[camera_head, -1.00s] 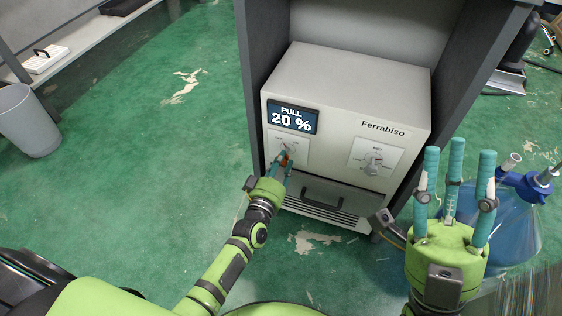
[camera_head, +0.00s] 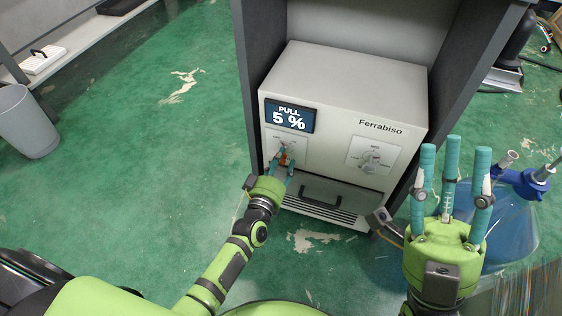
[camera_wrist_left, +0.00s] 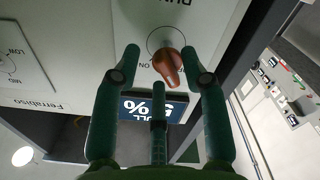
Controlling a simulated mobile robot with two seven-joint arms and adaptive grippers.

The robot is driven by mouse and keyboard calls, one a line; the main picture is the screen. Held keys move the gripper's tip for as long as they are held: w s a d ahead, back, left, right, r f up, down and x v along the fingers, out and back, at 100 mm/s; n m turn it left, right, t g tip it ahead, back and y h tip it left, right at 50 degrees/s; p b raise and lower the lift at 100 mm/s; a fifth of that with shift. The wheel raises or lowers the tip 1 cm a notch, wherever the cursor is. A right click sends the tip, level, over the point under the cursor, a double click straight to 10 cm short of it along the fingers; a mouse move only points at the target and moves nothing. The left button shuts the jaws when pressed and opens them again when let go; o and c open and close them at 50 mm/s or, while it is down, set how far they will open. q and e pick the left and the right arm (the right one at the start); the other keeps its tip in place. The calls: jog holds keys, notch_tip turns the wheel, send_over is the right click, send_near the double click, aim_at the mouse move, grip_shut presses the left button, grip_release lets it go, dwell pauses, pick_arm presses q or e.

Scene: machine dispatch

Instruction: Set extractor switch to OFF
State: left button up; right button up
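The extractor (camera_head: 345,92) is a pale box marked Ferrabiso, its display (camera_head: 289,116) reading PULL 5 %. Its orange-brown switch handle (camera_head: 284,159) is on the left front panel, partly hidden by my left gripper (camera_head: 280,163). In the left wrist view the switch handle (camera_wrist_left: 169,69) lies just past my left fingertips (camera_wrist_left: 160,65), which are spread apart. An ON label shows left of it there. The handle's tip points down and slightly right in that view, away from ON; the OFF mark is hidden. My right gripper (camera_head: 452,160) is open and empty at the right.
A grey dial (camera_head: 372,160) sits on the right panel, with a drawer handle (camera_head: 322,194) below. Dark cabinet walls (camera_head: 262,70) flank the extractor. A blue container (camera_head: 515,220) stands behind my right gripper.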

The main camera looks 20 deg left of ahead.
pick_arm(q)
jog(key=shift+s+a, duration=0.1)
jog(key=shift+s+f, duration=0.1)
jog(key=shift+s, duration=0.25)
jog(key=s, duration=1.1)
jog(key=shift+a, duration=0.15)
